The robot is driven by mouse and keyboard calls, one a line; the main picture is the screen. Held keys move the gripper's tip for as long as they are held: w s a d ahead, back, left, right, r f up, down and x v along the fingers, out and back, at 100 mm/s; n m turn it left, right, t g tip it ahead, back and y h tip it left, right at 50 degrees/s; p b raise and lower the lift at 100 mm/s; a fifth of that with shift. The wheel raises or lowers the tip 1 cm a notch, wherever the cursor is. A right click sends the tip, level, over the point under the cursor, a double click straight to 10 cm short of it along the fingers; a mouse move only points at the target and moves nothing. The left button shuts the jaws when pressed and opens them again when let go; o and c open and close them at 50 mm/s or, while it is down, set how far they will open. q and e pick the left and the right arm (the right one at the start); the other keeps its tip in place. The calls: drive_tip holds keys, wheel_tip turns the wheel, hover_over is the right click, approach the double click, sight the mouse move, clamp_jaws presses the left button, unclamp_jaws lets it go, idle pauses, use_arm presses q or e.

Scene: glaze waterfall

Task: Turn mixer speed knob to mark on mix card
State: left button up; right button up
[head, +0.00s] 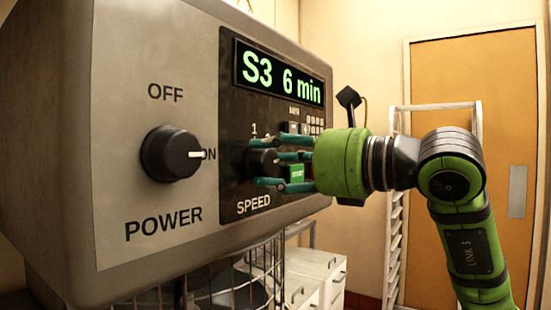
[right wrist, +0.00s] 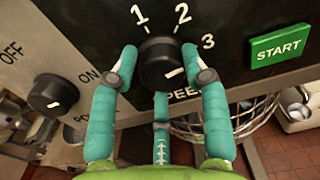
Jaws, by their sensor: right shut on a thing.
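The black speed knob (head: 257,161) sits on the mixer's dark panel, above the word SPEED. My right gripper (head: 273,160) is shut on it. In the right wrist view, two teal fingers of the gripper (right wrist: 160,58) touch the sides of the knob (right wrist: 158,52), and a third is below. The knob's white pointer (right wrist: 175,72) points right, slightly below the number 3 (right wrist: 208,41). The numbers 1 (right wrist: 139,14) and 2 (right wrist: 183,13) are above. The tick by 3 is hidden behind a finger. The display (head: 283,80) reads "S3 6 min". No mix card shows. My left gripper is out of view.
The black power knob (head: 172,154) is left of the speed knob, its pointer at ON. The green START button (right wrist: 279,47) is close on the right. A wire guard (right wrist: 225,125) hangs below the panel. A door (head: 500,130) and rack (head: 395,215) stand behind.

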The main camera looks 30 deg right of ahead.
drive_tip(key=n, duration=0.4)
drive_tip(key=shift+s+d+r+p, duration=0.1)
drive_tip(key=shift+r+p, duration=0.3)
drive_tip(key=shift+n, duration=1.5)
drive_tip(key=shift+c, duration=0.2)
drive_tip(key=shift+p, duration=0.3)
drive_tip(key=o, duration=0.9)
drive_tip(key=shift+o, duration=1.2)
drive_tip(key=shift+f, duration=0.1)
drive_tip(key=shift+a, duration=0.25)
drive_tip(key=shift+f, duration=0.1)
drive_tip(key=shift+d, duration=0.15)
